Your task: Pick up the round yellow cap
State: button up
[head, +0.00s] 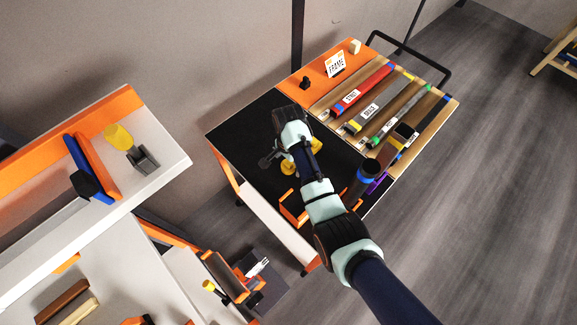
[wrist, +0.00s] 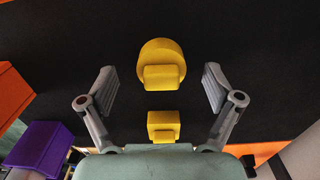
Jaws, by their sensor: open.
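The round yellow cap (wrist: 161,60) lies on the black mat in the wrist view, with a raised block-like grip on its near side. It sits between the two fingers of my gripper (wrist: 160,88), slightly beyond the fingertips, and neither finger touches it. My gripper is open and empty. A smaller square yellow piece (wrist: 163,126) lies nearer to the palm, also between the fingers. In the head view my gripper (head: 274,160) is over the black part of the cart top, and yellow pieces (head: 288,168) show partly behind my arm.
The cart's black mat (head: 240,130) has free room at its left. Labelled bars, including a red one (head: 363,90), lie on the wooden right part. An orange bin (head: 293,210) and a purple block (wrist: 40,146) are close by. A white shelf (head: 165,160) stands at the left.

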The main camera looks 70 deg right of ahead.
jog(key=shift+f, duration=0.4)
jog(key=c, duration=0.8)
jog(key=shift+c, duration=0.2)
notch_tip(320, 180, up, 20)
jog(key=p, duration=1.1)
